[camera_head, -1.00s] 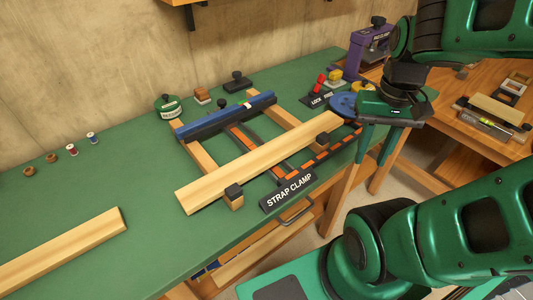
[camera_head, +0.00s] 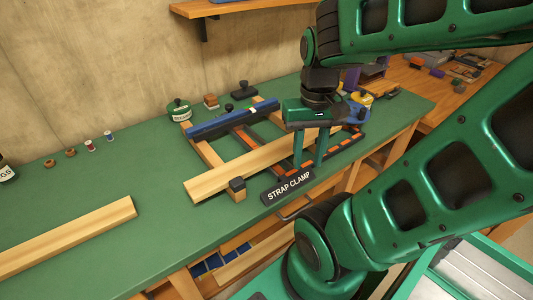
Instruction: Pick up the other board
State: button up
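One pale wooden board (camera_head: 70,237) lies flat on the green bench at the left, its left end out of view. A second pale board (camera_head: 225,176) lies across the strap clamp frame (camera_head: 290,187), with a small dark-topped wooden block (camera_head: 238,189) at its near edge. My gripper (camera_head: 308,163) points down over the right part of the clamp, its two green fingers apart with nothing seen between them. Whether the fingers touch the board or clamp I cannot tell. My gripper is far from the left board.
A blue bar (camera_head: 222,122) crosses the back of the clamp frame. Small spools (camera_head: 91,146) sit near the wall. The bench's middle left is clear.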

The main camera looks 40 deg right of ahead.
aim_at(200, 188)
jog(key=z, duration=0.05)
jog(key=k, duration=1.6)
jog(key=z, duration=0.7)
jog(key=i, duration=1.5)
jog(key=u, duration=0.05)
